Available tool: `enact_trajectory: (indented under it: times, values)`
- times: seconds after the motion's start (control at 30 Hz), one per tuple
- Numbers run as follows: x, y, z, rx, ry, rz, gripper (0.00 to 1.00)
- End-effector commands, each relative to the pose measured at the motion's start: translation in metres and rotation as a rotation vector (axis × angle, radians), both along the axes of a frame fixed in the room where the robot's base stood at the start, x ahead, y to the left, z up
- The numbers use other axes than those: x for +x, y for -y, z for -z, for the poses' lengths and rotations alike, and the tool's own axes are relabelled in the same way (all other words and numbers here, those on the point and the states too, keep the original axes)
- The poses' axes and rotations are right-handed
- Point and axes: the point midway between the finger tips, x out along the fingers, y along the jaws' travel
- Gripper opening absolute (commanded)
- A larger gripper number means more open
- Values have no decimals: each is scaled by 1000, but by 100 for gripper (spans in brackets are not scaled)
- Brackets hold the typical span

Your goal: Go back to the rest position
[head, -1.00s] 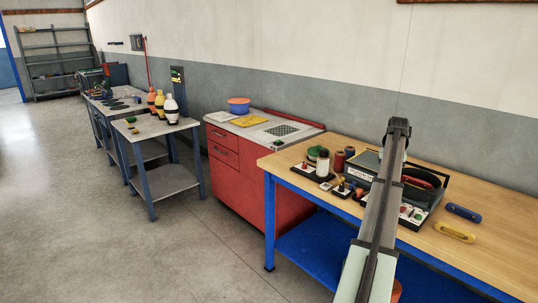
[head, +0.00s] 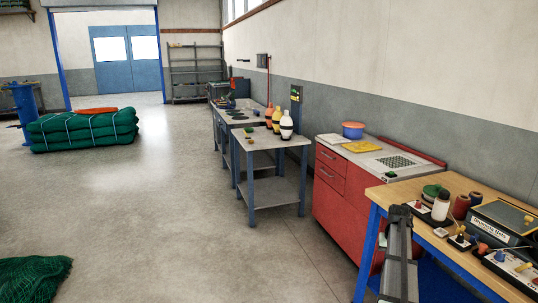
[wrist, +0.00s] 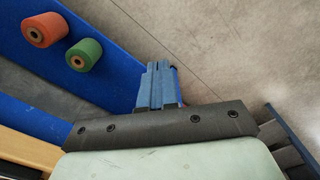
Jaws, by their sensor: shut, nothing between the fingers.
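My gripper (wrist: 158,72) shows in the wrist view with its blue fingers together and nothing between them. It points down beside the blue lower shelf (wrist: 105,48) of the workbench, with bare floor to its right. In the head view my arm reaches in from the bottom right, in front of the left end of the wooden workbench (head: 405,191). The gripper's fingers cannot be made out in that view.
An orange spool (wrist: 45,30) and a green spool (wrist: 84,55) are on the blue shelf. A red cabinet (head: 345,198) stands left of the workbench, then a grey table (head: 270,185) with floats. Open floor (head: 170,215) lies left. Green net bundles (head: 85,130) lie further back.

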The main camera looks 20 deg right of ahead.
Motion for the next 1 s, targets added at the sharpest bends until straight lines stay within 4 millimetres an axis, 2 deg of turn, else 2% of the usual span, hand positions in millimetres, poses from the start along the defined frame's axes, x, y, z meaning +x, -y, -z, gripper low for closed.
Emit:
enact_trajectory:
  times: [0.03, 0.23, 0.47, 0.67, 0.8, 1.0]
  values:
    - [6, -30, 12, 1, -2, -31, 0]
    - [30, -124, 52, 0, -1, -136, 0]
    - [38, -231, 93, 0, 0, -258, 0]
    - [28, -320, 123, 0, 0, -363, 0]
    - [14, -378, 142, 0, 1, -438, 0]
    - [-13, -447, 163, 0, 1, -533, 0]
